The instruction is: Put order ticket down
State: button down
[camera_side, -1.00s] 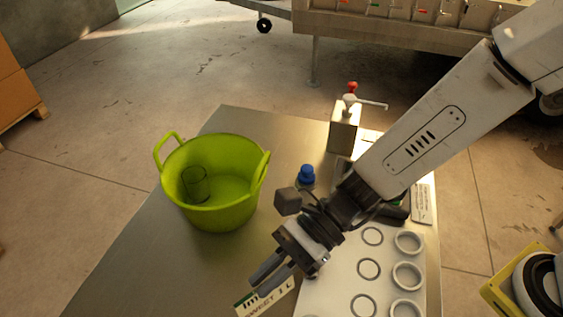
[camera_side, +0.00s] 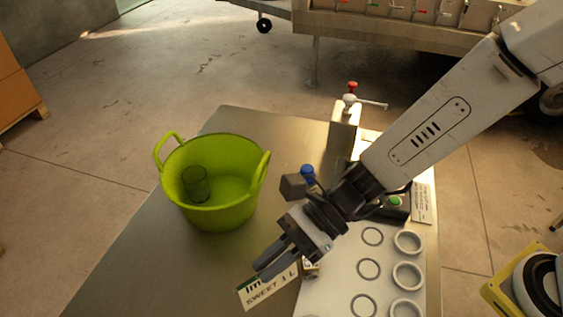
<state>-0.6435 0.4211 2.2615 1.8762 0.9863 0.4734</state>
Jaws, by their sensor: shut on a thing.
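The ticket is tilted in the picture. I cannot tell whether its lower edge touches the table.
A green tub (camera_side: 212,212) with a dark cup (camera_side: 196,184) inside stands left on the table (camera_side: 150,255). A white board (camera_side: 335,290) with several rings lies right of the ticket. Behind are a blue-topped item (camera_side: 307,173) and a red-knobbed press (camera_side: 343,135).

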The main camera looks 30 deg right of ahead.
jog(key=w+d+r+m+t+h, duration=0.25)
jog(key=w+d+m+t, duration=0.6)
jog(key=w+d, duration=0.95)
jog(key=w+d+r+m+t+h, duration=0.1)
jog(key=d+r+m+t+h, duration=0.2)
jog(key=d, duration=1)
jog(key=w+d+r+m+t+h, duration=0.1)
jog(key=w+d+m+t+h, duration=0.2)
jog(key=d, duration=0.9)
jog(key=s+a+m, duration=0.1)
jog(key=a, duration=0.5)
jog(key=shift+s+a+h, duration=0.25)
jog(key=shift+a+h, duration=0.1)
jog(key=shift+h, duration=0.1)
jog(key=shift+r, duration=0.1)
